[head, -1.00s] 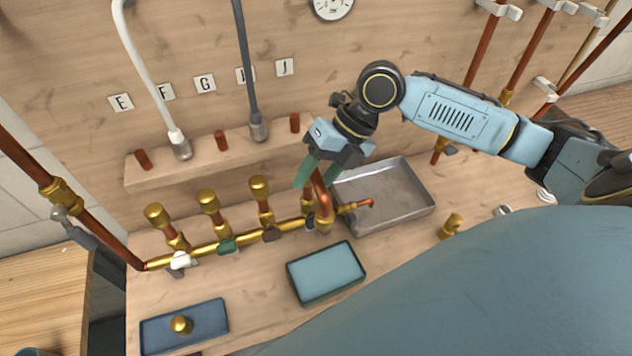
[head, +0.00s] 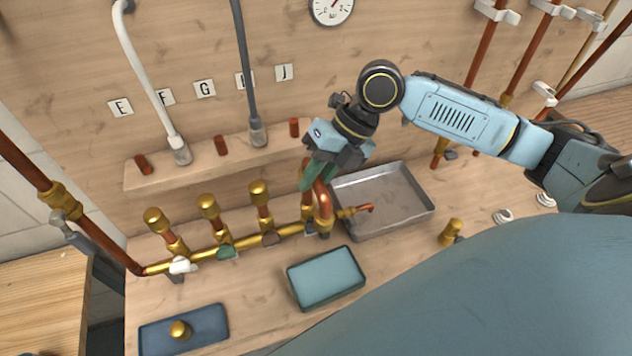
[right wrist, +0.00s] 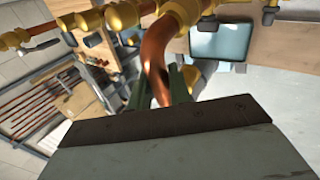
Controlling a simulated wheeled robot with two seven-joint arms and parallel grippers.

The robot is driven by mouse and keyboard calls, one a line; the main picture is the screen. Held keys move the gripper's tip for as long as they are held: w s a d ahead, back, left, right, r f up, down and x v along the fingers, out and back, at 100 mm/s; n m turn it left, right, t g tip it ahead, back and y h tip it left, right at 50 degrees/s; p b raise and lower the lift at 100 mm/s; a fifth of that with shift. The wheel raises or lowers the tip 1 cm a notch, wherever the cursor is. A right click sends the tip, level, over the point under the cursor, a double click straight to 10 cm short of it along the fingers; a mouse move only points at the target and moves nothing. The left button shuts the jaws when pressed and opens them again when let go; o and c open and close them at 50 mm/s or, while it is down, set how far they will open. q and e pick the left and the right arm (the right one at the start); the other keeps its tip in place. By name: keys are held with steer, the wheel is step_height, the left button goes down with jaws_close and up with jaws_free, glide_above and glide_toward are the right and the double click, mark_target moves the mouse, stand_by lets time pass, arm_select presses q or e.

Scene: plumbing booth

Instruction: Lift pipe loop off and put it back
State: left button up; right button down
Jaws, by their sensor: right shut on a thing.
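The copper pipe loop (head: 322,192) is at the right end of the brass manifold (head: 240,241), beside the metal tray. My right gripper (head: 316,176) is shut on the loop near its top, its green fingers on either side of the copper. In the right wrist view the loop (right wrist: 154,58) rises from between the fingers and bends toward the brass fittings (right wrist: 122,14). The loop's lower end meets the brass fittings there; I cannot tell whether it is seated or just clear. My left gripper is not in view.
A grey metal tray (head: 400,222) lies right of the loop. A teal tray (head: 326,296) and a dark blue tray (head: 208,343) lie in front. Capped brass stubs (head: 207,205) stand along the manifold. A shelf (head: 190,172) with copper stubs runs behind it.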

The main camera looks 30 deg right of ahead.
step_height(320, 180, up, 9)
steer(key=shift+r, duration=0.1)
step_height(320, 180, up, 4)
steer(key=p, duration=0.4)
steer(key=shift+r, duration=0.15)
stand_by(0.3)
